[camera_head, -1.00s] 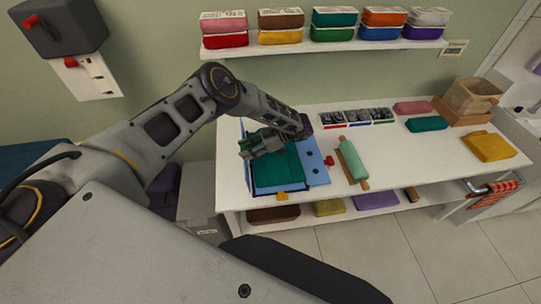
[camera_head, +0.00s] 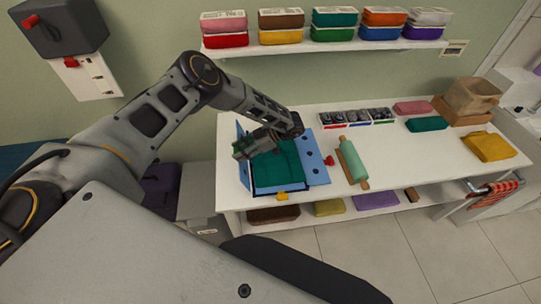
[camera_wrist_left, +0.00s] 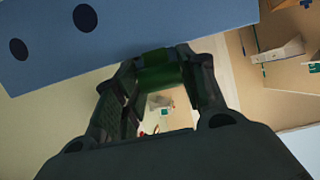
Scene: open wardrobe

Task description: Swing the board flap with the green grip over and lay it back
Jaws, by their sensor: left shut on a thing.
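The blue folding board (camera_head: 318,172) lies on the white table with a dark green cloth (camera_head: 278,168) spread over its middle. A blue flap (camera_head: 244,174) at its left side shows as a narrow strip and appears raised on edge. My left gripper (camera_head: 243,149) is over the board's left side, partly hiding that flap. In the left wrist view its fingers are shut on the green grip (camera_wrist_left: 160,70), beside a blue panel with dark holes (camera_wrist_left: 60,40). A yellow grip (camera_head: 282,195) is at the board's front and a red grip (camera_head: 329,160) at its right. My right gripper is not visible.
A green rolling pin (camera_head: 353,163) lies right of the board. Small trays (camera_head: 355,117) and folded cloths (camera_head: 490,146) sit farther right on the white table (camera_head: 405,160). A wall shelf (camera_head: 330,48) with folded stacks hangs behind. A lower shelf holds more cloths.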

